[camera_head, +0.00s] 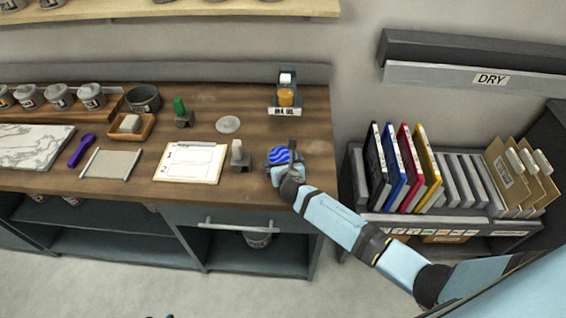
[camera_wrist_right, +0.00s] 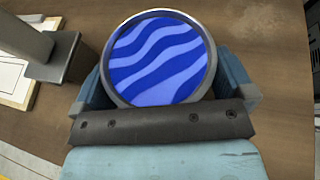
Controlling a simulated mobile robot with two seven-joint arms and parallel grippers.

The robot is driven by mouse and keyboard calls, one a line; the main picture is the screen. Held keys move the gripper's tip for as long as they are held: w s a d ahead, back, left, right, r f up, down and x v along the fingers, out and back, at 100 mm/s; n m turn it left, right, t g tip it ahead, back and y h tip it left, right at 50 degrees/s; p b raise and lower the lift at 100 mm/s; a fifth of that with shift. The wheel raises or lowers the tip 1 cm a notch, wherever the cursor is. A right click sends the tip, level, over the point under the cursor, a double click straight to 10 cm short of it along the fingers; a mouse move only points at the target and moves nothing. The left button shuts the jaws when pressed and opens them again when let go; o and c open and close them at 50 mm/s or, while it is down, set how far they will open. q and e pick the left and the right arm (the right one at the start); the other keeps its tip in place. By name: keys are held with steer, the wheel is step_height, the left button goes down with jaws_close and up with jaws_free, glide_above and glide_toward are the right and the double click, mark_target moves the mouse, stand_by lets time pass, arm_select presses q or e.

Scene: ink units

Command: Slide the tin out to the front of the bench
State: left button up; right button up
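The tin (camera_head: 280,155) is round, with a blue wavy-striped top and a grey rim. It stands near the right end of the wooden bench (camera_head: 215,192), back from the front edge. My right gripper (camera_head: 286,166) reaches over the front edge to it. In the right wrist view the tin (camera_wrist_right: 160,60) sits between the two fingers, one on each side. I see no gap there, but the tin's top hides where the fingers would touch it. My left gripper is not in view.
A grey block with an upright post (camera_head: 239,158) stands just left of the tin, beside a clipboard (camera_head: 190,162). Behind the tin is a small stand with an orange jar (camera_head: 285,97). A clear disc (camera_head: 228,124) lies further left. The bench front near the tin is bare.

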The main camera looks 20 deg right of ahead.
steer(key=b+v, duration=0.1)
steer(key=v, duration=1.2)
steer(key=shift+s, duration=0.35)
steer(key=shift+r, duration=0.15)
steer(key=s+f+m+g+y, duration=0.1)
steer(key=s+f+m, duration=0.3)
steer(key=s+m, duration=0.6)
steer(key=s+f+m+g+y, duration=0.1)
steer(key=s+f+m+y, duration=0.2)
steer(key=s+m, duration=0.7)
steer(key=m+y, duration=0.1)
steer(key=m, duration=1)
steer(key=shift+s+a+f+y, duration=0.3)
steer(key=shift+a+f, duration=0.05)
steer(key=shift+a, duration=0.05)
